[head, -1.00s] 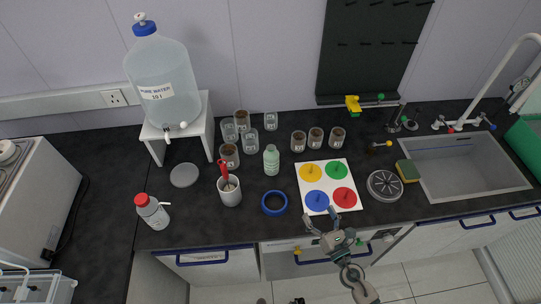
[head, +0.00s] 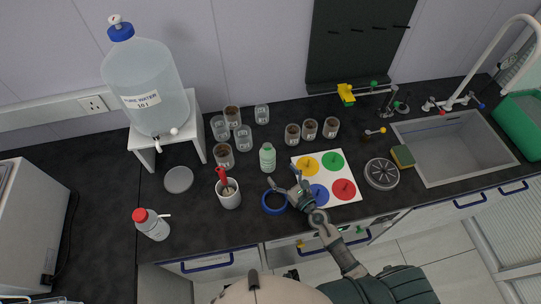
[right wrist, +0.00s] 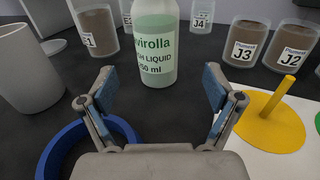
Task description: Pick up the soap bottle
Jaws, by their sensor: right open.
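My right gripper (head: 283,183) is open and empty, just in front of the bottle and above the counter near the blue ring. In the right wrist view the two blue-padded fingers (right wrist: 159,88) are spread wide, with the bottle in line with the gap between them. My left gripper is not in view.
A blue tape ring (head: 274,202) lies by the right gripper. A white cup (head: 228,194) with a red-handled tool stands left. A board with coloured discs (head: 345,192) lies right. Several jars, including J3 (right wrist: 243,45), stand behind. A water tank (head: 152,90) is back left.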

